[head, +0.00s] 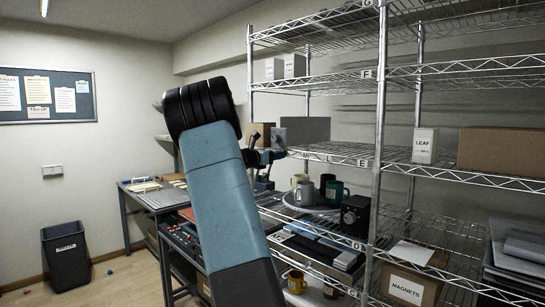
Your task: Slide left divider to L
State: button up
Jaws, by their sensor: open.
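My arm fills the middle of the head view and hides part of the bench and rack. My gripper (277,148) shows small and dark beyond the arm's black joint, at the left end of shelf E. It looks open, and I see nothing in it. A flat grey panel or box (307,130) stands on shelf E just right of my gripper. I cannot tell whether it is a divider, or whether my gripper touches it.
A wire rack (380,130) fills the right side. Shelf E also bears a white LEAF box (425,146) and a cardboard box (501,151). Mugs (304,190) and a black device (355,214) stand below. A bench (160,199) and bin (66,257) are left, with open floor between.

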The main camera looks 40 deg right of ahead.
jog(key=shift+c, duration=0.3)
grip_shut()
